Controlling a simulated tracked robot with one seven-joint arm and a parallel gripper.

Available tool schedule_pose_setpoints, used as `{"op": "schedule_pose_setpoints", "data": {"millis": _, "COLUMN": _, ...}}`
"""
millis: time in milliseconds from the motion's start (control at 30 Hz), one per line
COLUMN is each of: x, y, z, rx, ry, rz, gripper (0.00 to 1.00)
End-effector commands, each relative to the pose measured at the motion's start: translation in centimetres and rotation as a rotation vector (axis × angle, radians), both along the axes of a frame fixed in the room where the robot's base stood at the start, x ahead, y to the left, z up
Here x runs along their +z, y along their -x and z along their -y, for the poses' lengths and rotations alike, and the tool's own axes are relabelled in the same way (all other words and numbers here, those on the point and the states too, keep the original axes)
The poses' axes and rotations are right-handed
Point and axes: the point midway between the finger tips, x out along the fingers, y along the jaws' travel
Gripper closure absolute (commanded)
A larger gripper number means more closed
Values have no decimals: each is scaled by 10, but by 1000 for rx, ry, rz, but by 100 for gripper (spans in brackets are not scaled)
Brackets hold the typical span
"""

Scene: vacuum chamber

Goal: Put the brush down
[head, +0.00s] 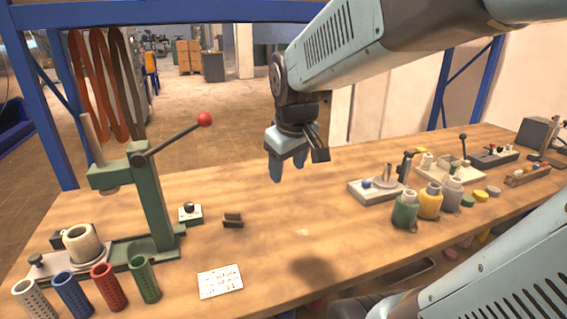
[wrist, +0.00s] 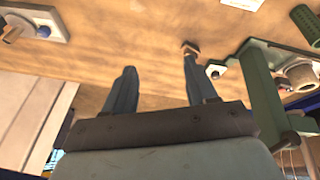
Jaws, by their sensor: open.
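My gripper (head: 288,168) hangs above the middle of the wooden table, fingers pointing down. In the wrist view my gripper (wrist: 158,66) shows two blue-grey fingers apart, with only bare table visible between them. A small dark brown block-like thing (head: 233,219) lies on the table, left of and below my gripper in the head view. It also shows near the tip of the right finger in the wrist view (wrist: 190,48), apparently beyond it. It may be the brush, but it is too small to be sure. I see no other clear brush.
A green lever press (head: 155,200) stands at the left, with perforated coloured tubes (head: 145,279) in front. A white card (head: 220,281) lies near the front edge. Bottles (head: 430,201) and small fixtures (head: 377,185) crowd the right. The middle is clear.

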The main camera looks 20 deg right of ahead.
Motion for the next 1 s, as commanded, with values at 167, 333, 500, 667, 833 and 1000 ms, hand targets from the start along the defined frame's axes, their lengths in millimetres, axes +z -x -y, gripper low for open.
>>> {"op": "schedule_pose_setpoints", "data": {"millis": 167, "x": 21, "y": 42, "z": 14, "rx": -143, "ry": -74, "rz": 73, "gripper": 43}}
{"op": "schedule_pose_setpoints", "data": {"millis": 333, "x": 30, "y": 70, "z": 25, "rx": -245, "ry": -149, "rz": 112, "gripper": 43}}
{"op": "schedule_pose_setpoints", "data": {"millis": 500, "x": 32, "y": 83, "z": 25, "rx": -291, "ry": -186, "rz": 126, "gripper": 43}}
{"op": "schedule_pose_setpoints", "data": {"millis": 667, "x": 32, "y": 84, "z": 25, "rx": -298, "ry": -191, "rz": 126, "gripper": 43}}
{"op": "schedule_pose_setpoints", "data": {"millis": 833, "x": 32, "y": 84, "z": 25, "rx": -297, "ry": -191, "rz": 126, "gripper": 43}}
{"op": "schedule_pose_setpoints", "data": {"millis": 1000, "x": 32, "y": 84, "z": 25, "rx": -297, "ry": -191, "rz": 126, "gripper": 43}}
